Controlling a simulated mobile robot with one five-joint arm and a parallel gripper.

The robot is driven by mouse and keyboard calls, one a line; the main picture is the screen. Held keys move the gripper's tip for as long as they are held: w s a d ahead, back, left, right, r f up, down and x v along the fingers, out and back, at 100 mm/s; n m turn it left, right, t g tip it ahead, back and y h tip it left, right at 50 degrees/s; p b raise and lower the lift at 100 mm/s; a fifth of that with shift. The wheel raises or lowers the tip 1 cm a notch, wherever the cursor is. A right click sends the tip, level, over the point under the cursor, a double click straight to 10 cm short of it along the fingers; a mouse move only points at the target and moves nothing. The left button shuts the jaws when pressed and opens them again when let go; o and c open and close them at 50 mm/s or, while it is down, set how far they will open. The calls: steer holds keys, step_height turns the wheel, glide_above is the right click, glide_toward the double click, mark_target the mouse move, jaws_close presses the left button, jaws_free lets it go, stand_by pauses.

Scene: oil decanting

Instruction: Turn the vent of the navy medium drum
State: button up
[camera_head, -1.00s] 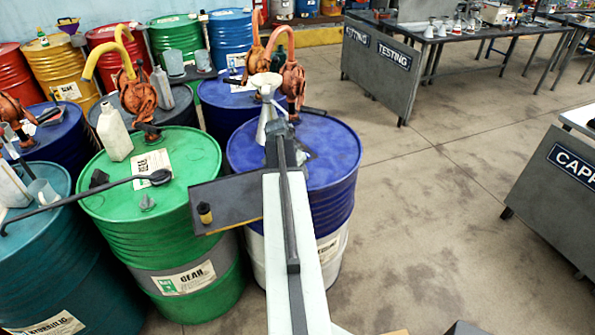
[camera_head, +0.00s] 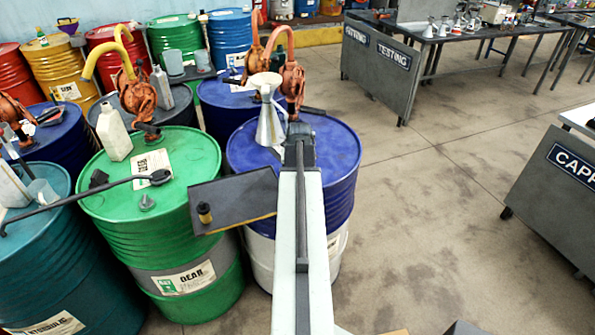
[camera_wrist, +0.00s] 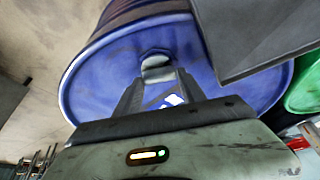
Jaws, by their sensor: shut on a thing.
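The navy drum (camera_head: 338,165) stands upright in the middle of the head view, with a white lower part. Its blue top (camera_wrist: 105,75) fills the middle of the wrist view. My gripper (camera_wrist: 157,80) reaches onto that top. Its fingers are shut on a small grey fitting, the vent (camera_wrist: 156,66), near the drum's rim in the wrist view. In the head view my arm hides the vent and most of the fingers.
A metal funnel (camera_head: 269,128) and an orange hand pump (camera_head: 291,80) stand just behind my gripper. A dark tray (camera_head: 238,202) juts out left of my arm. A green drum (camera_head: 150,215) stands to the left. Open floor (camera_head: 440,220) lies to the right.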

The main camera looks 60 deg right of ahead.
stand_by(0.6)
steer(key=o, duration=1.4)
steer(key=shift+c, duration=0.2)
steer(key=p+v, duration=0.7)
steer(key=shift+r, duration=0.4)
steer(key=shift+s, duration=0.15)
